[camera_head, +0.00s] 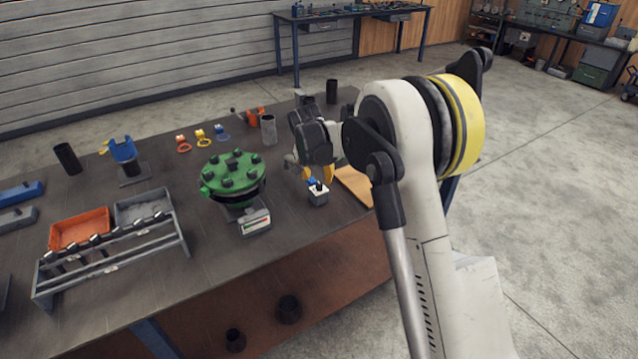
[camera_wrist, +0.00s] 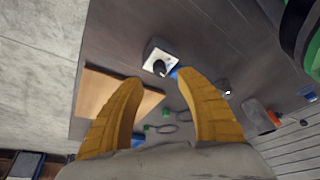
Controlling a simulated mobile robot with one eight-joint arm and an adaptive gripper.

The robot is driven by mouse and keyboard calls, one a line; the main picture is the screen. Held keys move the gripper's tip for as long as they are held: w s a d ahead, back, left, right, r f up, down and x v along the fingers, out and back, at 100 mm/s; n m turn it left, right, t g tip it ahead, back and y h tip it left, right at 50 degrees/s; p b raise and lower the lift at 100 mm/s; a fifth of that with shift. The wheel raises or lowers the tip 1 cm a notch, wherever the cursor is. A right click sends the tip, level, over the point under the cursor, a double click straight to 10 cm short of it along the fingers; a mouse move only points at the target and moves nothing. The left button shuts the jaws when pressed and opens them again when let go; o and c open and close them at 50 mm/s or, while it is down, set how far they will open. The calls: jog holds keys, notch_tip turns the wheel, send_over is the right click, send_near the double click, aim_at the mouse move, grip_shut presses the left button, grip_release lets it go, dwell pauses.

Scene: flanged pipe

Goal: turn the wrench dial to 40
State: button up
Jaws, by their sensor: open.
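A small white block with a dark knob on top, which looks like the wrench dial (camera_head: 318,198), stands on the dark table right of the green flange. In the wrist view the dial (camera_wrist: 153,54) lies just beyond the fingertips, with a bit of blue beside its knob. Its markings are too small to read. My gripper (camera_head: 318,174) is just above and behind the dial, pointing down. In the wrist view my gripper (camera_wrist: 160,78) has its yellow fingers spread, with nothing between the tips. I cannot tell whether a finger touches the blue part.
The green flanged pipe (camera_head: 233,172) stands left of the dial, with a small gauge box (camera_head: 256,222) in front. A wooden board (camera_head: 355,185) lies to the right. A rack (camera_head: 112,262) and orange tray (camera_head: 80,228) are at the left. Dark cylinders stand at the back.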

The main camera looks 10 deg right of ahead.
jog(key=v, duration=0.6)
jog(key=shift+s+r, duration=0.2)
jog(key=shift+r, duration=0.1)
jog(key=s+d+r+n+t+y, duration=0.1)
jog(key=s+r+n, duration=0.1)
jog(key=s+r, duration=0.6)
jog(key=s+d+r+n+t, duration=0.1)
jog(key=s+r, duration=0.3)
jog(key=s, duration=0.8)
jog(key=s+f+n+t+y, duration=0.1)
jog(key=s+f, duration=0.4)
jog(key=s, duration=1.3)
jog(key=shift+n, duration=0.9)
